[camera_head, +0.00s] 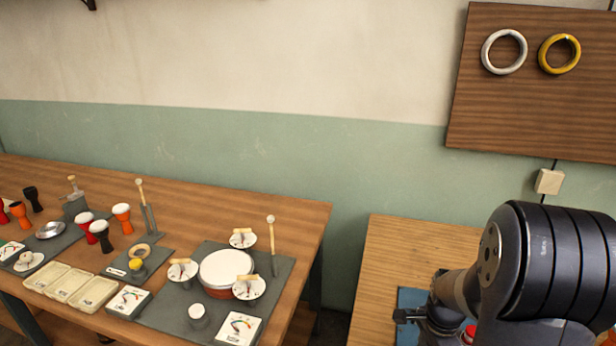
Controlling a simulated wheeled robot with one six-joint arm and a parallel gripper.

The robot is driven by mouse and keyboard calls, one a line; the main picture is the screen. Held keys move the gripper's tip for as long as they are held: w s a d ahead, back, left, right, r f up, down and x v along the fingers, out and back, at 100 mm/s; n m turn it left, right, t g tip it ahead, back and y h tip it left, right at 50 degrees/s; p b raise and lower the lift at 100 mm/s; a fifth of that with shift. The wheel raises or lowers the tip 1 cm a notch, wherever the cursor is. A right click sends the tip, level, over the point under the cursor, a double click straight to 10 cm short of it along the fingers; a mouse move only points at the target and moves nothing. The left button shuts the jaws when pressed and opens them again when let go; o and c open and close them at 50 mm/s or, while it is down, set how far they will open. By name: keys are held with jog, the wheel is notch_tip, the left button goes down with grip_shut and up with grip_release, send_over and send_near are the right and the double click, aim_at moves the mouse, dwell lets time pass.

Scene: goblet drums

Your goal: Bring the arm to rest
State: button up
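My arm, dark grey with black bands, fills the lower right corner, in front of the right-hand wooden table (390,262). Its lighter lower section bends left, and a small dark end part, which seems to be my gripper (406,316), shows over a blue mat (410,298). The fingers are too small and too covered to tell whether they are open or shut. A small patch of red shows beside the arm at the bottom edge; I cannot tell what it belongs to.
The left wooden table (290,208) holds several small goblet drums (122,217), cream trays (93,294), dial gauges (238,328) and a round white drum (226,267) on a grey mat. A gap separates the tables. A wall board carries a white ring (487,53) and a yellow ring (544,57).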

jog(key=shift+f, duration=0.55)
jog(key=shift+n, duration=0.3)
